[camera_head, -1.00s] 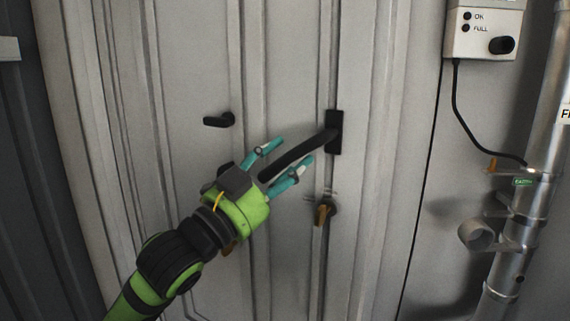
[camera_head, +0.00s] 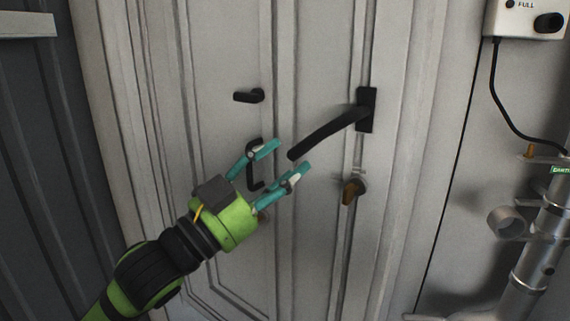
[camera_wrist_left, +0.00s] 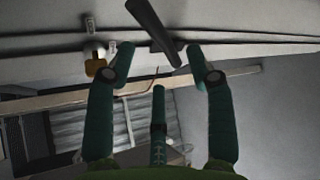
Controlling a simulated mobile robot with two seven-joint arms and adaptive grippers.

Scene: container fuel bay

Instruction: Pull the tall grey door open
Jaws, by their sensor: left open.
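The tall grey door (camera_head: 205,120) fills the middle of the head view. I cannot tell whether it is ajar. Its long black lever handle (camera_head: 328,132) slopes down to the left from a black plate. My left gripper (camera_head: 286,157) is open and empty, with its teal fingertips just short of the lever's free end. In the left wrist view the lever (camera_wrist_left: 153,28) lies ahead of the open fingers (camera_wrist_left: 158,65), not between them. A black pull bar (camera_head: 252,165) on the door is partly hidden behind the fingers. My right gripper is not in view.
A small black handle (camera_head: 250,96) sits higher on the door, and a brass-coloured latch (camera_head: 351,190) below the lever plate. At right are a white control box (camera_head: 520,18) with a cable and a metal pipe (camera_head: 535,245). A dark ribbed wall (camera_head: 40,180) stands at left.

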